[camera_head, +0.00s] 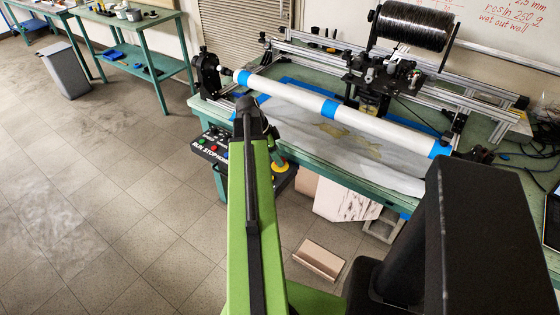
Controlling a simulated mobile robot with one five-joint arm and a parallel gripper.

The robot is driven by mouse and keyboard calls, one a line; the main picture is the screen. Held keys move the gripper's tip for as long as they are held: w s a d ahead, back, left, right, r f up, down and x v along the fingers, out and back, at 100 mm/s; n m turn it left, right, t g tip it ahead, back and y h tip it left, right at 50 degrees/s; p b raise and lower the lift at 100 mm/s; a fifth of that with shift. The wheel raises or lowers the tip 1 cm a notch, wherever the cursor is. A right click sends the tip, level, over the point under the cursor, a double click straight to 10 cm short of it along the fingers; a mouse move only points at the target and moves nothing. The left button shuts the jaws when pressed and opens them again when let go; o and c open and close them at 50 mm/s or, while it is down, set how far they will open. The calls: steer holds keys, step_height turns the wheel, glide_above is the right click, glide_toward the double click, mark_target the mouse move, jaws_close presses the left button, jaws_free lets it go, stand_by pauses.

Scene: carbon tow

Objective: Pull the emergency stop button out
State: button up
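A black control box (212,148) with the words RUN, STOP and HOME hangs at the front left of the green machine table. It carries several small buttons, among them a green one and a red one. A round yellow piece (281,167) shows at the box's right part, just right of my green arm. It looks like the surround of the emergency stop button. The button itself is hidden behind my arm, so I cannot tell whether it is in or out. My arm reaches up to a black joint in front of the table. My gripper does not show.
A winding machine with a long white tube (300,96) stands on the green table. A tan piece (318,260) lies on the floor right of my arm, near pale panels (346,203) under the table. A grey bin (66,70) stands back left. The left floor is clear.

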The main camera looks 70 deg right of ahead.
steer(key=o, duration=0.4)
steer(key=p+v, duration=0.5)
steer(key=v, duration=0.1)
steer(key=shift+p, duration=0.3)
